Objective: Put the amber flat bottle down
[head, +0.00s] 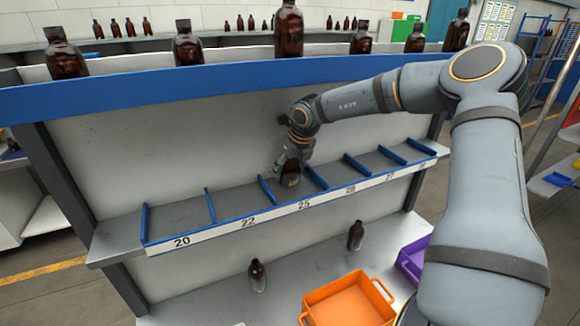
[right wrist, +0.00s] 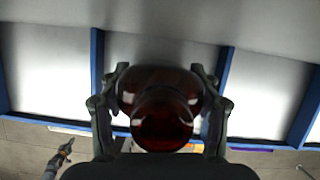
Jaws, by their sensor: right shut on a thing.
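The amber flat bottle (head: 291,178) is dark brown and sits between the fingers of my right gripper (head: 290,168), which is shut on it. It is in the slot over label 25 on the middle shelf (head: 180,216), between two blue dividers. In the right wrist view the bottle (right wrist: 163,118) shows from above between both fingers, with a divider on each side. I cannot tell whether its base touches the shelf. A small grey arm end, seemingly my left gripper (right wrist: 62,152), shows at the lower left of the right wrist view, too small to read.
Several amber bottles stand on the upper shelf, one (head: 188,48) at the left. Two bottles (head: 257,275) (head: 355,236) stand on the lower level near an orange crate (head: 345,292) and a purple crate (head: 407,262). The neighbouring slots are empty.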

